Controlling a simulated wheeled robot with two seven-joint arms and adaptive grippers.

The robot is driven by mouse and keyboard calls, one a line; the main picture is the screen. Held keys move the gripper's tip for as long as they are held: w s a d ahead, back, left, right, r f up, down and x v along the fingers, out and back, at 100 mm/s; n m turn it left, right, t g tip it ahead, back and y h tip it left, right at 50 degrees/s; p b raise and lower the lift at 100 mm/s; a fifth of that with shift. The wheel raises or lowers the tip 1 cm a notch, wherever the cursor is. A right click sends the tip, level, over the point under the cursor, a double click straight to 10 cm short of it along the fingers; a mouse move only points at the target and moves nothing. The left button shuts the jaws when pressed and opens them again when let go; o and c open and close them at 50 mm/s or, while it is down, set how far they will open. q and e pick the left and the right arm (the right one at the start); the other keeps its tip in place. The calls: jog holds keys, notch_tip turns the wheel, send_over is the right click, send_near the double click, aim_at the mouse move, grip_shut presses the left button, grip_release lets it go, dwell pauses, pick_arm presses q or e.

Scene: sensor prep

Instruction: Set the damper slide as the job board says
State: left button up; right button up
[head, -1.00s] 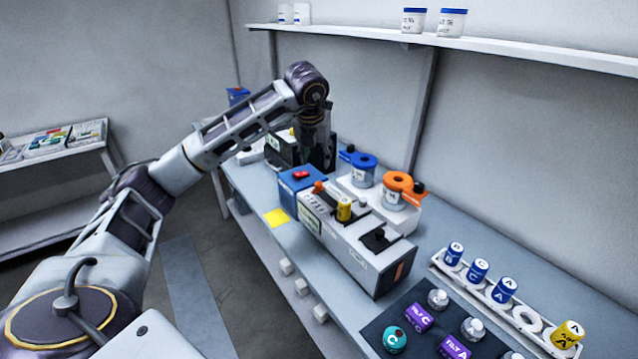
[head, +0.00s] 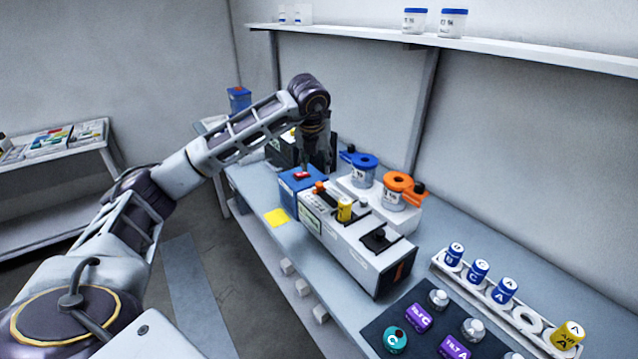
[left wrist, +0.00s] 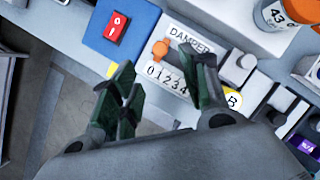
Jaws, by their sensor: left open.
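The damper slide has an orange knob (left wrist: 160,47) beside the DAMPER label, above a white scale (left wrist: 167,76) printed 0 1 2 3 4. The knob stands near the 0 end. It also shows as a small orange knob (head: 319,187) on the white machine (head: 345,245) in the head view. My left gripper (left wrist: 157,72) is open and empty, its dark green fingers spread to either side of the scale in the left wrist view. In the head view the gripper (head: 319,162) hangs over the machine's far end. I cannot read any job board. My right gripper is not in view.
A blue block with a red switch (left wrist: 116,27) adjoins the slide. A yellow-labelled cylinder (head: 344,210) stands on the machine. Blue-ringed (head: 363,168) and orange-ringed (head: 399,190) jars stand behind. A rack of vials (head: 475,283) is at right.

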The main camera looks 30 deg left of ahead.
aim_at(319, 183)
pick_arm(q)
jog(key=x, duration=0.9)
jog(key=shift+w+f+p, duration=0.2)
jog(key=shift+f+p, duration=0.15)
jog(key=shift+p, duration=0.05)
jog(key=shift+w+a+f, duration=0.1)
jog(key=shift+w+f, duration=0.05)
jog(key=shift+f, duration=0.35)
jog(key=shift+w+f, duration=0.1)
jog(key=shift+f, duration=0.05)
jog(key=shift+c, duration=0.4)
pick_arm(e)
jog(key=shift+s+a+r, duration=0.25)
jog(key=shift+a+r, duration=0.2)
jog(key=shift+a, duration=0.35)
